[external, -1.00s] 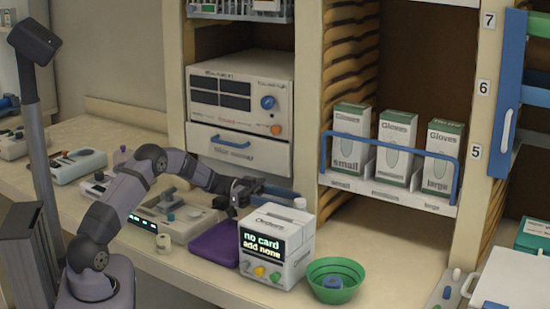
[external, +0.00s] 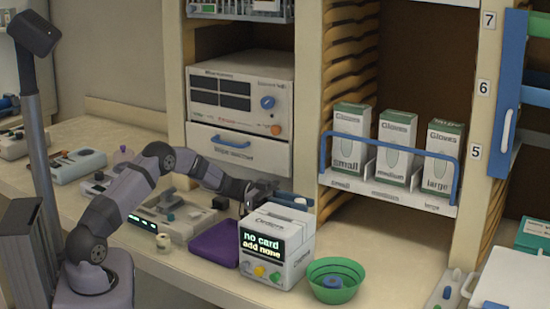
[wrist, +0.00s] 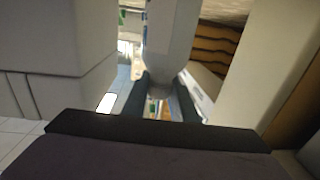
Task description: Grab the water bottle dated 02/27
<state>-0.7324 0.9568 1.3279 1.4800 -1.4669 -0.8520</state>
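In the wrist view a pale, rounded body (wrist: 172,40) fills the space ahead of and between the fingertips. No date can be read on it, so I cannot tell whether it is the bottle dated 02/27. My gripper (external: 291,197) is behind the device, at the height of that top. In the wrist view, its two dark fingers (wrist: 163,98) are apart, one on each side of the pale body; firm contact is not visible.
The white device (external: 276,247) reading "no card add none" stands in front of my gripper. A green bowl (external: 334,265) is to its right, a purple pouch (external: 214,243) to its left. A glove rack (external: 390,185) and a cabinet drawer (external: 237,147) are behind.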

